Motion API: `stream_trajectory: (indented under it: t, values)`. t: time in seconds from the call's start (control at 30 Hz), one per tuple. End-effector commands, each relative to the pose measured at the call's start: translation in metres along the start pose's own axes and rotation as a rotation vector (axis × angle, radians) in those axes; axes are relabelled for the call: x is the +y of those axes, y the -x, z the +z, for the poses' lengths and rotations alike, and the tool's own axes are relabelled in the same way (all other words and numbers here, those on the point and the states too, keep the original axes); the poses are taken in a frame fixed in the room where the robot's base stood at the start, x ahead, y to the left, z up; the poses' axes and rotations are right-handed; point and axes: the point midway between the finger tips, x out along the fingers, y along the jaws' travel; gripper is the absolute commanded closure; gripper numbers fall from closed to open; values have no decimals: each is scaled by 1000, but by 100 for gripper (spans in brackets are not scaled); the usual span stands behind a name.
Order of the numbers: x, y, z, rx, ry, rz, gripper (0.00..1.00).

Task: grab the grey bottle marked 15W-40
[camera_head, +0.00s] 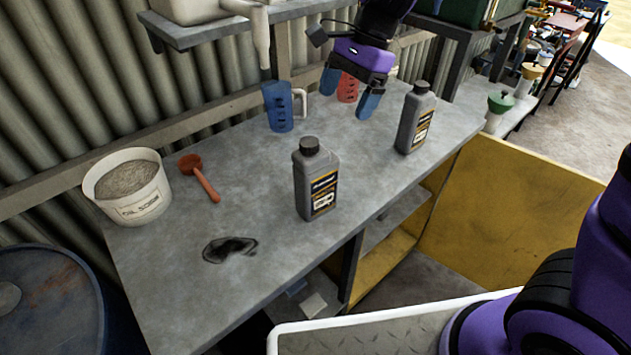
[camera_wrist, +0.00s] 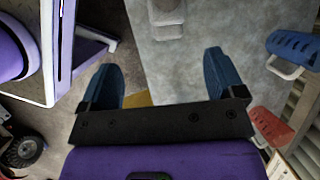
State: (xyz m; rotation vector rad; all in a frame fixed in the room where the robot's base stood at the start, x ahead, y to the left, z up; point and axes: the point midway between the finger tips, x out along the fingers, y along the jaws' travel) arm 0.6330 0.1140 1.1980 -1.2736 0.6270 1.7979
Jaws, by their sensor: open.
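Two grey bottles with dark caps and black-orange labels stand upright on the workbench in the head view. One bottle (camera_head: 316,182) is near the middle of the bench; the other bottle (camera_head: 415,120) is farther back, close to the right edge. The label print is too small to read, so I cannot tell which is marked 15W-40. My gripper (camera_head: 350,92) is open and empty above the back of the bench, between the jugs and the farther bottle. In the wrist view my gripper (camera_wrist: 163,76) has its blue fingers apart, and a pale grey item (camera_wrist: 166,14) is cut off at the top edge.
A blue jug (camera_head: 279,108) and a red jug (camera_head: 348,88) stand near the wall. A white bucket (camera_head: 127,188), an orange scoop (camera_head: 201,180) and a dark stain (camera_head: 229,249) are on the left of the workbench (camera_head: 250,275). A shelf (camera_head: 225,30) overhangs the back.

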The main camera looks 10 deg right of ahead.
Motion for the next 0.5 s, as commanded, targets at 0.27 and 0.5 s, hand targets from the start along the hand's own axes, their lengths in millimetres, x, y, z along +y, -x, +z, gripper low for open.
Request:
stream_trajectory:
  t: [0.27, 0.5]
  values:
    - [-16, -30, 2, -20, -91, 34, 12]
    - [-15, -65, 3, -20, -89, 35, 12]
